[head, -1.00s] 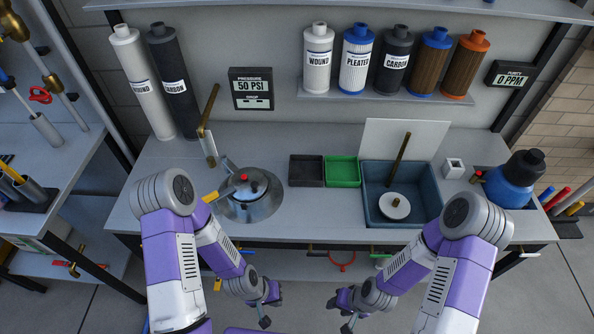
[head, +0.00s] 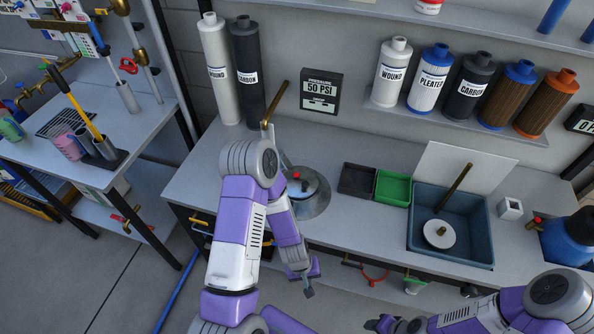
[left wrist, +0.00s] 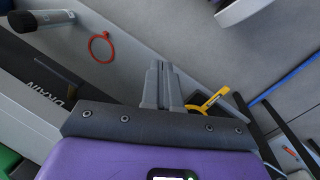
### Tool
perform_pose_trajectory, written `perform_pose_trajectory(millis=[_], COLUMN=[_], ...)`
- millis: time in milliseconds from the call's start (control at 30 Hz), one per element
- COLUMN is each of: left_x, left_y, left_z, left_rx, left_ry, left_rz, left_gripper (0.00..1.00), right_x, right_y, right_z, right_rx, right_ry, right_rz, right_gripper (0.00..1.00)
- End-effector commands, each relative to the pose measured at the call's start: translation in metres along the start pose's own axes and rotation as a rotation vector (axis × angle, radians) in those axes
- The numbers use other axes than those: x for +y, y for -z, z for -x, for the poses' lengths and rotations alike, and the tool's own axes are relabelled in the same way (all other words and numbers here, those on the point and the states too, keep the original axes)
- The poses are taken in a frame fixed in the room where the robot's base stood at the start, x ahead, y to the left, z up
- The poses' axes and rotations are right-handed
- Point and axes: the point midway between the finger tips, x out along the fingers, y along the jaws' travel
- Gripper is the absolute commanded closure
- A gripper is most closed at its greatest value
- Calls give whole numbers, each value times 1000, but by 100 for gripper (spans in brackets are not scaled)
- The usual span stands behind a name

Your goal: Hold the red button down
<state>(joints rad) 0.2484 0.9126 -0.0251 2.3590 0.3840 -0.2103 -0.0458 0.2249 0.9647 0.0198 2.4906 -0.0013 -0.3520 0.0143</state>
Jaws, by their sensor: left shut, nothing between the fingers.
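The red button (head: 297,175) sits on top of the round metal housing (head: 312,202) on the bench, partly hidden behind my left arm. My left gripper (head: 308,291) is in front of the bench and below its top, apart from the button. In the left wrist view its two fingers (left wrist: 161,84) are together with nothing between them. The button does not show in that view. My right gripper (head: 377,325) is at the bottom edge of the head view, partly cut off, and its jaws are too unclear to read.
A black tray (head: 357,180), a green tray (head: 392,188) and a blue basin (head: 475,256) stand right of the housing. A brass lever (head: 275,101) rises behind it. A red ring handle (left wrist: 101,47) and a yellow handle (left wrist: 212,99) are near my left fingers.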

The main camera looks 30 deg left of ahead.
Motion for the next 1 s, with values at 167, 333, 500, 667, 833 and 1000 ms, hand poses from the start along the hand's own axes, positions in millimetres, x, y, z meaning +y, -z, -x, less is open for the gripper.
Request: perform_pose_trajectory(millis=[167, 333, 500, 667, 833, 1000], left_x=[4, 17, 35, 41, 41, 40], left_y=[63, 124, 198, 252, 286, 296], left_z=[55, 106, 174, 230, 270, 282], left_rx=[44, 81, 134, 182, 220, 232], left_ry=[-21, -155, -390, -593, -734, -782], left_rz=[417, 775, 1090, 1268, 1365, 1397], left_gripper=[100, 100, 100, 100, 100, 100], right_x=[-14, -22, -31, -36, -39, -39], right_y=[-1, -2, -4, -4, -4, -5], right_z=[36, 60, 83, 96, 103, 105], right_rx=[1, 0, 0, 0, 0, 0], right_ry=[0, 0, 0, 0, 0, 0], right_rz=[0, 0, 0, 0, 0, 0], right_gripper=[57, 57, 57, 57, 57, 57])
